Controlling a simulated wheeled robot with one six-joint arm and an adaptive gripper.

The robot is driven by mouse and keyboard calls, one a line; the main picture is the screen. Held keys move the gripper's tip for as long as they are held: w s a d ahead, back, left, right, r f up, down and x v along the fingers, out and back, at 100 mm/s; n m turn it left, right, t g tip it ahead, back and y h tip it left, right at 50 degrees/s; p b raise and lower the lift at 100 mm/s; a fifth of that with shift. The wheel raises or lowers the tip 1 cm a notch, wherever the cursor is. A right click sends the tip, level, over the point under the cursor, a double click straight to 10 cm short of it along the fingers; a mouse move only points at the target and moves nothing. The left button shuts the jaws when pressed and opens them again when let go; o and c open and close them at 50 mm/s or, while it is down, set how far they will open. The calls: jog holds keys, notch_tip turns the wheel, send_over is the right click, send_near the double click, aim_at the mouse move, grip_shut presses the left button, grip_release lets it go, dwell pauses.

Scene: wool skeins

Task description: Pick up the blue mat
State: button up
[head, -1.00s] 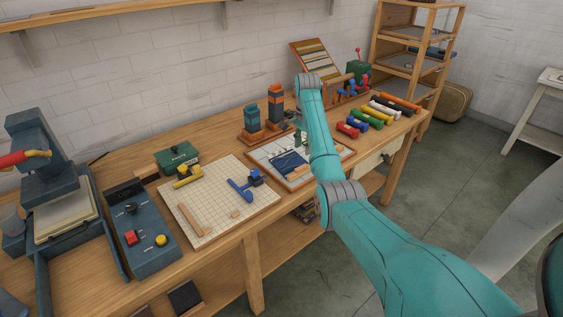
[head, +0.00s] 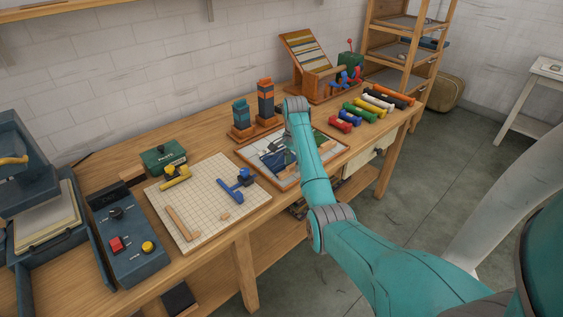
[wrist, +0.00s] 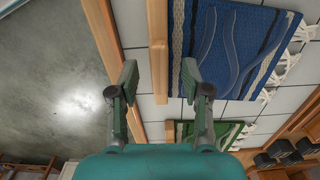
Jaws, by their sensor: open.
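The blue mat (wrist: 235,45) has white stripes and white fringe on its right side in the wrist view. It lies on pale tiles inside a wood-rimmed board, beside a wooden strip. A green mat (wrist: 210,135) lies nearer in the same view. My gripper (wrist: 160,76) is open and empty. Its right finger is over the blue mat's left edge and its left finger is toward the board's rim. I cannot tell its height above the mat. In the head view the blue mat (head: 271,160) is partly hidden by my arm.
Skeins in several colours (head: 364,112) lie right of the board. Dark and orange block stacks (head: 266,100) stand behind it. A gridded board (head: 205,205) with tools lies to the left. The bench's front edge is close to the board.

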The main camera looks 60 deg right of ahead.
jog(key=shift+f, duration=0.65)
jog(key=shift+c, duration=0.3)
grip_shut()
